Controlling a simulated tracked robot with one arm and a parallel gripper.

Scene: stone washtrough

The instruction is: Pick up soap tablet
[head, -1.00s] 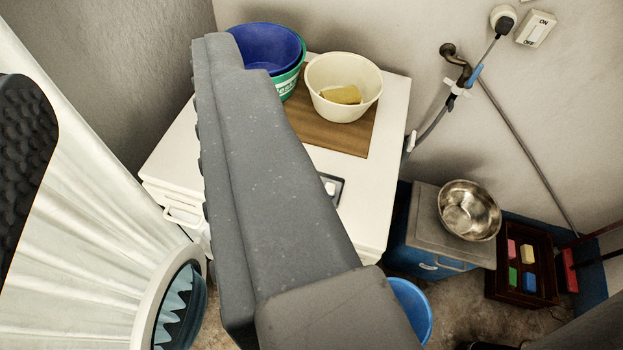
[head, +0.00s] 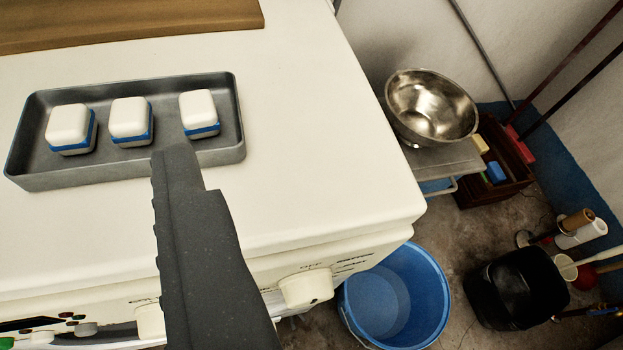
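Three soap tablets with white tops, a blue band and a grey base stand apart in a shallow grey tray: the left tablet (head: 70,127), the middle tablet (head: 130,120) and the right tablet (head: 199,112). The tray (head: 35,178) rests on the white machine top. One grey finger of my gripper (head: 175,160) reaches up from below, its tip at the tray's front wall, just below and left of the right tablet. Its ridged face, on the left, is bare. The other finger is out of view. The gripper holds nothing visible; contact with the tray cannot be told.
The white machine top (head: 330,120) is clear right of the tray. A brown board (head: 130,22) lies behind it. Control knobs (head: 306,290) line its front. A blue bucket (head: 395,300), a black bin (head: 515,285) and a steel bowl (head: 430,105) are on the right.

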